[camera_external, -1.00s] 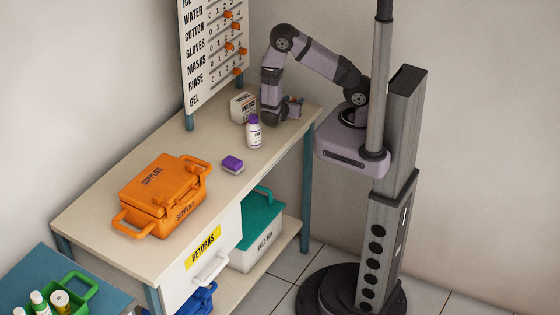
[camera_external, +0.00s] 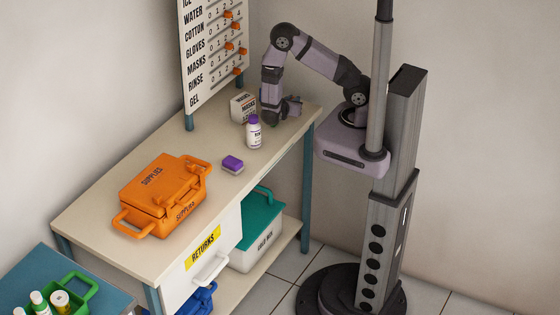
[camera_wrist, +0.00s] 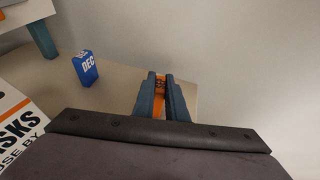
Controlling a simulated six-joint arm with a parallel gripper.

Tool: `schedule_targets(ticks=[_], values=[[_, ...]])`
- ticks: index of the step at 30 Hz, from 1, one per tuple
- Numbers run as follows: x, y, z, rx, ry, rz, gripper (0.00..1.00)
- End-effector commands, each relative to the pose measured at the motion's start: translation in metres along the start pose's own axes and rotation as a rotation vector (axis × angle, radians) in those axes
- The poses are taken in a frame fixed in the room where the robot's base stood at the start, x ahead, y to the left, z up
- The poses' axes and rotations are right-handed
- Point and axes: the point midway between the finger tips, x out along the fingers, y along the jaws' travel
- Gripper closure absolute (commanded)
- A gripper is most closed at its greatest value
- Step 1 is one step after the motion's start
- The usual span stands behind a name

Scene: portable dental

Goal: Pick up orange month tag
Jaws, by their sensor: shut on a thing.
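The orange month tag (camera_wrist: 159,104) shows in the wrist view as a narrow orange strip between my two fingers, which cover most of it. My gripper (camera_wrist: 161,78) is shut on it, low over the far right end of the bench. In the external view my gripper (camera_external: 291,107) is small and dark there, and the orange tag cannot be made out. A blue tag marked DEC (camera_wrist: 86,68) stands on the bench to the left of my fingers, apart from them.
A masks box (camera_external: 243,107) stands left of my gripper, with a purple-capped bottle (camera_external: 253,132) in front. A purple block (camera_external: 232,164) and an orange supplies case (camera_external: 160,190) are further along the bench (camera_external: 110,212). A chart board (camera_external: 210,55) rises behind.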

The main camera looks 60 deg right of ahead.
Motion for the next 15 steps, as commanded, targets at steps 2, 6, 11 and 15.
schedule_targets(ticks=[2, 6, 11, 15], values=[[-0.001, 0.000, 0.004, 0.001, 0.000, 0.000, 1.00], [-0.005, 0.001, 0.015, 0.003, -0.001, 0.001, 1.00], [-0.013, 0.001, 0.034, 0.006, 0.000, 0.001, 1.00], [-0.020, 0.001, 0.054, 0.005, 0.001, 0.002, 1.00]])
